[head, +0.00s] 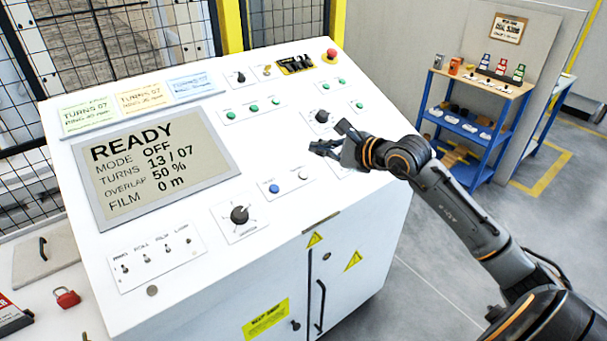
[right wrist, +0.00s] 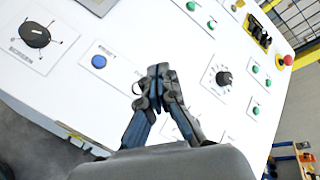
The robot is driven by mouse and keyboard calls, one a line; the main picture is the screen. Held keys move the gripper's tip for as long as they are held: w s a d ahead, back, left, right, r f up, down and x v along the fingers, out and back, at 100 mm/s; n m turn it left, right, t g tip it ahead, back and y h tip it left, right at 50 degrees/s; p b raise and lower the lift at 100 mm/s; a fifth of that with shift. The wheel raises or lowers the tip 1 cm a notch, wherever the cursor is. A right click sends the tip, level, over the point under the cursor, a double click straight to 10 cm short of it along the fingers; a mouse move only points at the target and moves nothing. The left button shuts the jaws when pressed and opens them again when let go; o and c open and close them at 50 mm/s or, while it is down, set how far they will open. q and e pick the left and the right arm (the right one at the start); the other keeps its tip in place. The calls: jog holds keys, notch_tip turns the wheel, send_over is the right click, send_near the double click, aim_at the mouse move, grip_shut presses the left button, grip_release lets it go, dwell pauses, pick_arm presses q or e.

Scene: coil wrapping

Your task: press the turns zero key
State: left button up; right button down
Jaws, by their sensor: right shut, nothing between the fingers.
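The white control console (head: 200,270) has a display (head: 155,165) reading READY, MODE OFF, TURNS 13 / 07, OVERLAP 50 %, FILM 0 m. On the sloped panel, a blue button (head: 274,188) and a white button (head: 303,174) share a plate; their labels are too small to read. In the right wrist view the blue button (right wrist: 99,61) is left of my fingers, and the white one is hidden behind them. My right gripper (head: 328,143) is shut and empty, above the panel behind the white button in the head view. My left gripper is not in view.
A selector knob (head: 239,214), toggle switches (head: 145,259), green buttons (head: 254,108) and a red emergency stop (head: 331,54) share the panel. A red padlock (head: 67,297) lies at the left. A blue shelf cart (head: 470,125) stands at the right beyond clear floor.

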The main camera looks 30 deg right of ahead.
aim_at(303, 175)
jog(key=shift+f, duration=0.1)
jog(key=w+f+b, duration=0.1)
jog(key=f, duration=0.1)
jog(key=w+f+b, duration=0.1)
jog(key=f, duration=0.1)
jog(key=w+f+b, duration=0.1)
jog(key=f, duration=0.1)
jog(key=shift+a+f, duration=0.15)
jog(key=shift+f, duration=0.25)
jog(key=shift+w+f+b, duration=0.35)
jog(key=shift+f+b, duration=0.2)
jog(key=shift+b, duration=0.2)
dwell(0.7)
jog(key=shift+w+f+b, duration=0.15)
jog(key=shift+f+b, duration=0.2)
jog(key=shift+b, duration=0.2)
jog(key=shift+w+f+b, duration=0.15)
jog(key=shift+f+b, duration=0.3)
jog(key=shift+b, duration=0.05)
dwell(0.5)
dwell(0.3)
jog(key=shift+s+r+p, duration=0.3)
jog(key=shift+r, duration=0.5)
